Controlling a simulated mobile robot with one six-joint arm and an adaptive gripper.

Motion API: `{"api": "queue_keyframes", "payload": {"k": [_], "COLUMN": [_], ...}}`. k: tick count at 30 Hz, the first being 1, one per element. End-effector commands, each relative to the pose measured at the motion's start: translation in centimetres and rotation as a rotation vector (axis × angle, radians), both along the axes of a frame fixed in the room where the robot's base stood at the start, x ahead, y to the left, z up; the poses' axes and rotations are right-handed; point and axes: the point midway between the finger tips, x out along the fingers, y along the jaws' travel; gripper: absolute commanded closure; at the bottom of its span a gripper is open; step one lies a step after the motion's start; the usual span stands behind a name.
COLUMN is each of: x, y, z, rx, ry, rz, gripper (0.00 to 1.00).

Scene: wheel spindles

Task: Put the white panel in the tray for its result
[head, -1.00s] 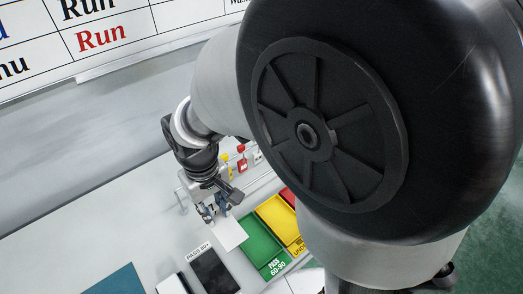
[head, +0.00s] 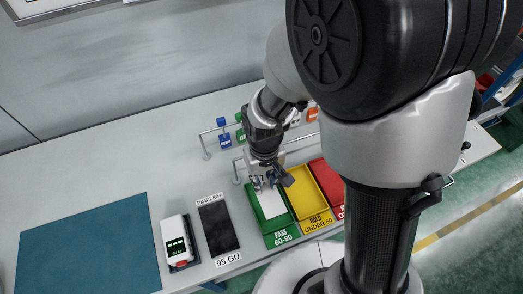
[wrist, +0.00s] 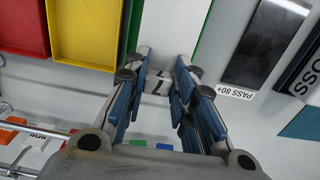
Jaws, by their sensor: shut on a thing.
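The white panel (head: 270,203) is a flat pale rectangle. In the head view it lies within the outline of the green tray (head: 282,228), labelled "PASS 60-90". I cannot tell whether it touches the tray floor or is just above it. My gripper (head: 263,183) is at the panel's far end, shut on it. In the wrist view the panel (wrist: 171,28) extends away from between my fingers (wrist: 157,75), with green tray edges showing on both sides. The exact contact at the fingertips is partly hidden.
Left are a black rectangle (head: 219,230) marked "PASS 80+", a white meter (head: 176,236) and a teal mat (head: 90,245). Rails with coloured tags stand behind.

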Motion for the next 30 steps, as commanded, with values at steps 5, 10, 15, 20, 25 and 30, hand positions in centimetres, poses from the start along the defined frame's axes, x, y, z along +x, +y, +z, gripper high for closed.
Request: {"api": "queue_keyframes", "payload": {"k": [5,10,15,20,25,30], "x": [0.0,-0.1,0.0,0.0,0.0,0.0], "y": [0.0,0.0,0.0,0.0,0.0,0.0], "z": [-1.7,-3.4,-5.9,-5.9,-6.1,-6.2], "rx": [0.000,-0.001,0.000,0.000,0.000,0.000], "ry": [0.001,0.003,0.001,-0.001,-0.001,0.000], "rz": [0.000,0.000,0.000,0.000,0.000,0.000], "gripper": [1.00,1.00,1.00,1.00,1.00,0.69]}}
